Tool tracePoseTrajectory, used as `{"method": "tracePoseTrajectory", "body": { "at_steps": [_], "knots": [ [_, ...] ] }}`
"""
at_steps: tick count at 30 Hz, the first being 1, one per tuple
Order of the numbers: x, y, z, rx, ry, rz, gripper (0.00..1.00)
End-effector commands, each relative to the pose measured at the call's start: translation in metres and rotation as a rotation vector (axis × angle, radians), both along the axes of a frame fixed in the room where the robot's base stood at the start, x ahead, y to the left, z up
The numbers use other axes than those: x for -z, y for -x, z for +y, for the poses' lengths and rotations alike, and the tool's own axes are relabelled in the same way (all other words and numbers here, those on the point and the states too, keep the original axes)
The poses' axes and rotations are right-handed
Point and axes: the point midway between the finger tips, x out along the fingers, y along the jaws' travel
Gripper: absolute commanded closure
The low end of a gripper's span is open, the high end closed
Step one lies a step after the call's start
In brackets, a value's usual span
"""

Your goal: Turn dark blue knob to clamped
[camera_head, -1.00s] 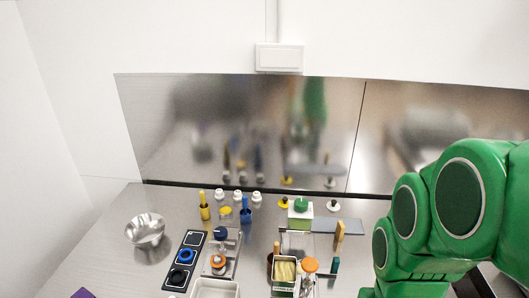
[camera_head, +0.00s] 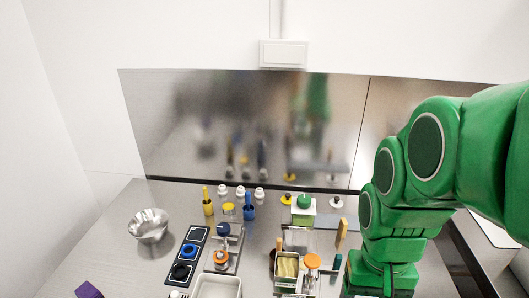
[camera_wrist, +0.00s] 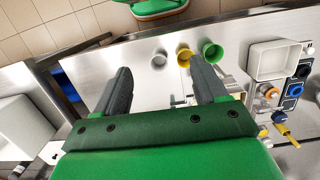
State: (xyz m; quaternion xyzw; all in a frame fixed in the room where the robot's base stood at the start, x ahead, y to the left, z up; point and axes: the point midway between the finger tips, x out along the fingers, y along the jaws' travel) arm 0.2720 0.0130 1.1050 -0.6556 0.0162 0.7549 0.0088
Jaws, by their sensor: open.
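The dark blue knob (camera_head: 223,229) sits at the back of a small metal-and-clear fixture (camera_head: 236,262) on the steel bench in the head view. An orange knob (camera_head: 221,254) is on the same fixture, in front of it. Whether the knob is clamped is too small to tell. The head view does not show the fingers.
Left of the fixture lies a black panel with a blue ring (camera_head: 189,251). A white tray (camera_head: 217,287) stands in front. Yellow (camera_head: 208,204) and blue (camera_head: 248,208) upright items stand behind, near a steel bowl (camera_head: 149,225). A second orange-knobbed fixture (camera_head: 312,261) is to the right.

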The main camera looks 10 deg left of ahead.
Motion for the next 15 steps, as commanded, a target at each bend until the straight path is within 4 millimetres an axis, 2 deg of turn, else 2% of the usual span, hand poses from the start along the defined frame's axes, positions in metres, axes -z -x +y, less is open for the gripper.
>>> {"method": "tracePoseTrajectory", "body": {
  "at_steps": [3, 15],
  "knots": [
    [-0.003, -0.029, 0.011, 0.015, 0.006, -0.007, 0.28],
    [-0.001, -0.121, 0.058, 0.072, 0.027, -0.040, 0.28]
  ]
}}
